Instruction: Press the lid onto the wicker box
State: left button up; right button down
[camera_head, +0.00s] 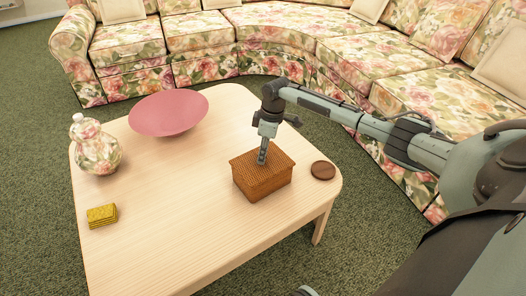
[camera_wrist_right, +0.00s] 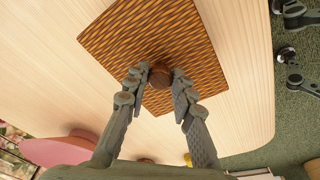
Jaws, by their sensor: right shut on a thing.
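The brown wicker box (camera_head: 264,188) stands on the pale wooden table near its right end. Its wicker lid (camera_head: 279,160) lies over the box top, roughly lined up with it; I cannot tell if any gap is left between them. In the right wrist view the woven lid (camera_wrist_right: 195,50) fills the upper middle, with a round brown knob (camera_wrist_right: 160,76) at its centre. My right gripper (camera_head: 262,161) points down onto the lid from above. In the right wrist view its fingers (camera_wrist_right: 160,80) are shut on the knob from both sides.
A dark round coaster (camera_head: 322,170) lies just right of the box. A pink bowl (camera_head: 168,114), a floral jar (camera_head: 96,148) and a yellow stack (camera_head: 102,215) stand farther left. The table front (camera_head: 180,250) is clear. A floral sofa (camera_head: 290,30) curves behind.

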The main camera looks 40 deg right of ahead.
jog(key=c, duration=0.7)
grip_release()
dwell(0.4)
notch_tip(320, 180, up, 3)
jog(key=p, duration=0.3)
jog(key=shift+f, duration=0.2)
jog(key=shift+r+p, duration=0.7)
jog(key=shift+r, duration=1.5)
grip_shut()
